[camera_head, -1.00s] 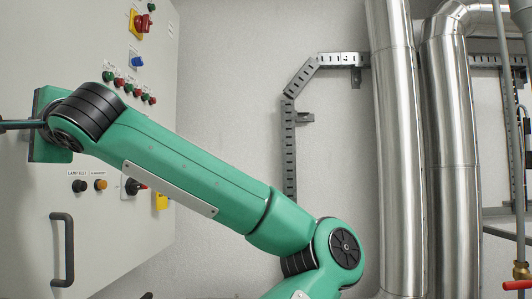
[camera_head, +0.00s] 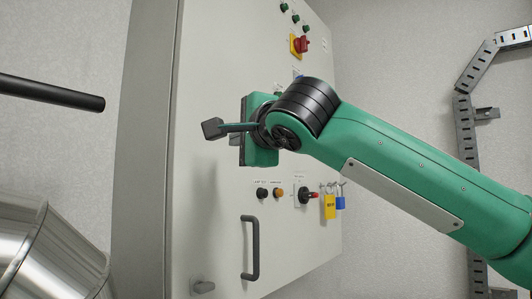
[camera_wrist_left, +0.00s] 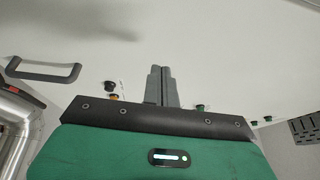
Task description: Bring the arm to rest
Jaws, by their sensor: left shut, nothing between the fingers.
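My left arm (camera_head: 400,160) is green with black joints and enters the head view from the right. It is raised in front of a grey control cabinet. My left gripper (camera_head: 213,128) is slim and dark, points left in the head view and is shut and empty. In the left wrist view, its two grey fingers (camera_wrist_left: 159,86) lie together beyond the green wrist housing, with the pale cabinet face behind them. No contact with the cabinet shows, but the exact gap is hard to tell. My right gripper is not in view.
A metal duct (camera_head: 45,250) and a black bar (camera_head: 50,92) are at the left. A perforated tray (camera_head: 465,130) runs along the wall.

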